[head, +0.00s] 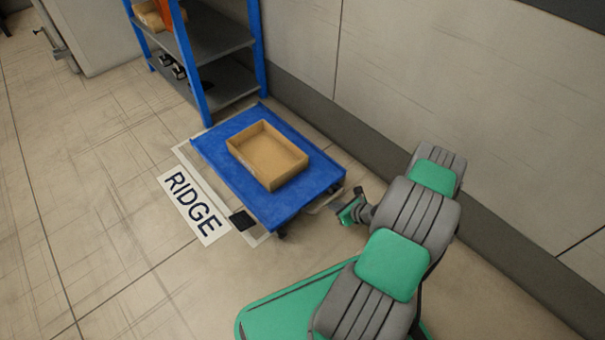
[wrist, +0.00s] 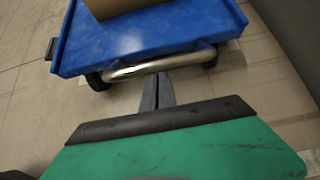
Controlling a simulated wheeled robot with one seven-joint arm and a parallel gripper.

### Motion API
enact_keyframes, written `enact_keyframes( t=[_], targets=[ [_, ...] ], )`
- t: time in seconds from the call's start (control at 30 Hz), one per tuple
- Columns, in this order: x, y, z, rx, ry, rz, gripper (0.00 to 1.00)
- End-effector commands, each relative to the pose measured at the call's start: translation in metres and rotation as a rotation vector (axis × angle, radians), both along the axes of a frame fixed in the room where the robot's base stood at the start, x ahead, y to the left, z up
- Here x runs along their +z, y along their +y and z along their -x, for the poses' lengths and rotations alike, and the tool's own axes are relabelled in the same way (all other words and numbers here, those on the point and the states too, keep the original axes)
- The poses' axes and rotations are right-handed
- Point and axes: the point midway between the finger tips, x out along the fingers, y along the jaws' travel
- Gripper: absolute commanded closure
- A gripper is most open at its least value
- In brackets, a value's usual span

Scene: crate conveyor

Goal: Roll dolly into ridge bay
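The blue dolly (head: 225,155) stands over a pale outlined patch of floor (head: 185,152) beside the RIDGE floor label (head: 194,205), which marks the ridge bay. Strips of the outline show along the dolly's left and near sides; its deck hides the rest. An open cardboard box (head: 268,155) rides on the deck. My gripper (head: 350,209) is low by the dolly's near right corner. In the wrist view my gripper's fingers (wrist: 157,90) are together, with their tips at the dolly's curved metal handle (wrist: 160,65). I cannot tell whether they touch it.
A blue-framed shelf (head: 195,75) stands just behind the dolly. The wall (head: 450,90) runs along the right. A small black block (head: 242,220) lies at the dolly's near left corner. Open tiled floor (head: 90,220) spreads to the left.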

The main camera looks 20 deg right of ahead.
Motion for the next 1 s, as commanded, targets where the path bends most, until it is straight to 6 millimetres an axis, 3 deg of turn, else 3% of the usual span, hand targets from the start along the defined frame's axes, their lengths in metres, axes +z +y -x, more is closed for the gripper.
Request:
enact_keyframes(
  t=[1.0],
  targets=[
    [0.001,0.011,-0.031,0.003,-0.003,0.001,1.00]
  ],
)
